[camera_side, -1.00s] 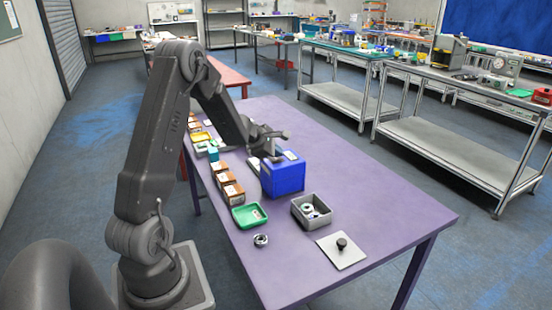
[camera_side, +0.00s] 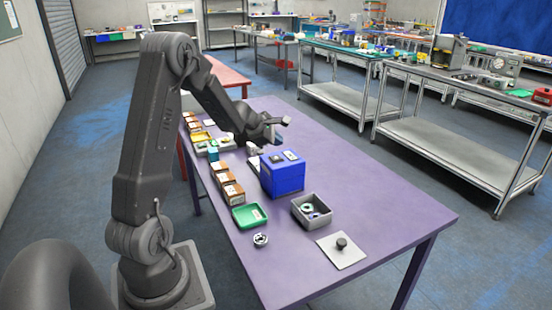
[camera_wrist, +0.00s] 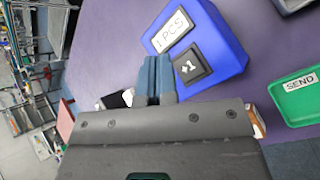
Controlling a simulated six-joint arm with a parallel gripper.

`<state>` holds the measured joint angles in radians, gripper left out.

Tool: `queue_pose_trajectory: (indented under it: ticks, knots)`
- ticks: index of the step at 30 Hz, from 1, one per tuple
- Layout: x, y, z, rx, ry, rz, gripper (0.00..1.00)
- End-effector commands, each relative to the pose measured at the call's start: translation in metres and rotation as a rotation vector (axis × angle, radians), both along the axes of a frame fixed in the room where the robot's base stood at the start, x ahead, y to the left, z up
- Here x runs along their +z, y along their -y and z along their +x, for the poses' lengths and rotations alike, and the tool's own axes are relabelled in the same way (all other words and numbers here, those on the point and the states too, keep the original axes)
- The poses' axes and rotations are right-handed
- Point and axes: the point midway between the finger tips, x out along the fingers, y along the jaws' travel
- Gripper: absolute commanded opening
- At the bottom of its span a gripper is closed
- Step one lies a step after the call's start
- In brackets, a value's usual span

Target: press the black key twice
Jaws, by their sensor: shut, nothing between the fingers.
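The blue box (camera_side: 282,177) stands on the purple table and also shows in the wrist view (camera_wrist: 215,35). The black key (camera_wrist: 191,67), marked "+1", is on its top, beside a white display (camera_wrist: 172,31) reading "1 PCS". In the side view the key (camera_side: 276,158) is small and dark. My gripper (camera_wrist: 155,62) is shut and empty. Its blue-grey fingertips appear just left of the key in the wrist view and do not cover it. In the side view my gripper (camera_side: 277,138) is above and behind the box, apart from it.
A green tray (camera_side: 249,216) marked "SEND", a grey bin (camera_side: 311,211) with parts and a plate with a black knob (camera_side: 342,247) are in front. Brown boxes (camera_side: 229,187) line the left. The table's right side is clear.

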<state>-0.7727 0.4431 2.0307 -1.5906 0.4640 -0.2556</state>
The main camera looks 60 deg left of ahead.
Motion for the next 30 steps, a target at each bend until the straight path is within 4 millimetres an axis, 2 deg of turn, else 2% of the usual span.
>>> queue_pose_trajectory:
  ticks: [3, 9, 30]
  knots:
    - [0.013, -0.001, 0.001, -0.001, 0.003, 0.002, 0.0]
    - [0.023, 0.0, 0.0, -0.001, 0.001, 0.0, 0.0]
    - [0.023, 0.0, 0.0, 0.0, 0.0, 0.0, 0.0]
